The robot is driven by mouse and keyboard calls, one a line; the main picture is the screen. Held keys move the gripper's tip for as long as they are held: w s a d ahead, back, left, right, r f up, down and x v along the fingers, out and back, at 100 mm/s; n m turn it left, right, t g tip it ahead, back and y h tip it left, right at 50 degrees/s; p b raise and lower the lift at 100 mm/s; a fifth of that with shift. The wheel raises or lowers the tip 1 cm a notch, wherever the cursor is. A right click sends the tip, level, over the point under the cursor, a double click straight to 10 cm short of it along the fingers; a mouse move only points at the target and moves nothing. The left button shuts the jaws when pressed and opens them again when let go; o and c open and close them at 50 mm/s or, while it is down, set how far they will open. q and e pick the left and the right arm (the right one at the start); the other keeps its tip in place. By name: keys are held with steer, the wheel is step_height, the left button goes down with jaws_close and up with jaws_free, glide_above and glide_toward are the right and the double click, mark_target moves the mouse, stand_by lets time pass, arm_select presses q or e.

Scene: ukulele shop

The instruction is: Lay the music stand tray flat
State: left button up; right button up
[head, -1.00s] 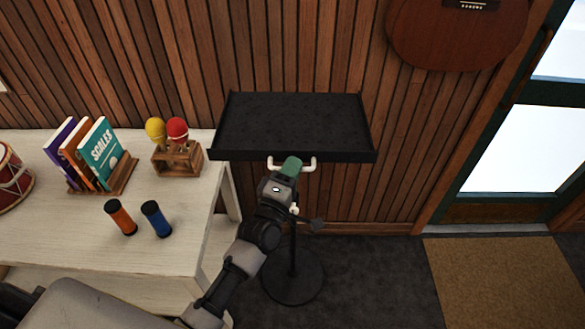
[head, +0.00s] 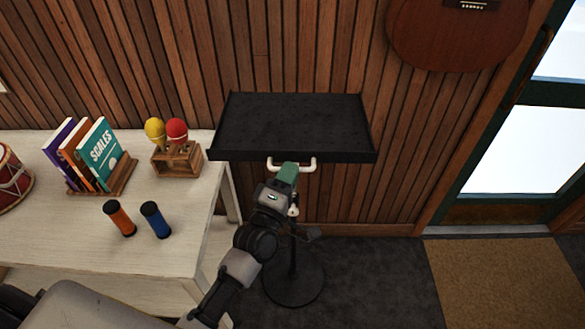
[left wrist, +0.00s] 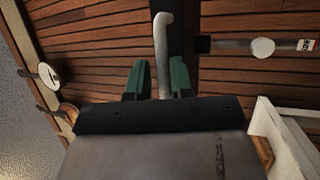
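The black music stand tray (head: 292,122) sits on its stand in front of the slatted wall, its lipped edge towards me. A white U-shaped handle (head: 307,165) is at the middle of that edge. My left gripper (head: 288,172), with green fingers, is at the left part of the handle, just below the tray edge. In the left wrist view, the white handle bar (left wrist: 161,55) runs between the two green fingers (left wrist: 159,80). A slim gap shows beside the bar, so the fingers look open around it. My right gripper is not in view.
A whitewashed table (head: 75,245) stands left of the stand, with books (head: 90,155), maracas in a wooden holder (head: 177,158), and orange (head: 120,218) and blue (head: 156,220) shakers. A ukulele (head: 455,35) hangs at the upper right. Floor and a mat (head: 500,280) lie clear at right.

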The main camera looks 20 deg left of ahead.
arm_select(q)
steer(key=b+v, duration=0.2)
steer(key=v, duration=0.7)
steer(key=shift+w, duration=0.1)
steer(key=s+f+m+g, duration=0.3)
steer(key=f, duration=0.8)
steer(key=s+f+m+g, duration=0.2)
steer(key=f+m+g, duration=0.15)
steer(key=f, duration=0.75)
steer(key=s+f+m+g, duration=0.3)
steer(key=f, duration=0.8)
steer(key=s+a+f+m+g+y, duration=0.1)
steer(key=s+a+f+m+g, duration=0.1)
steer(key=s+f, duration=0.4)
steer(key=s+a+f+m+g+y, duration=0.1)
steer(key=s+f+g, duration=0.4)
steer(key=s, duration=0.8)
steer(key=s+a+f+m+g+y, duration=0.1)
steer(key=s+a+f+m+g, duration=0.2)
steer(key=s+f+m, duration=0.2)
steer(key=s+f, duration=0.3)
steer(key=s, duration=0.1)
steer(key=shift+s+a+f, duration=0.15)
steer(key=shift+s+a, duration=0.1)
steer(key=shift+g, duration=0.25)
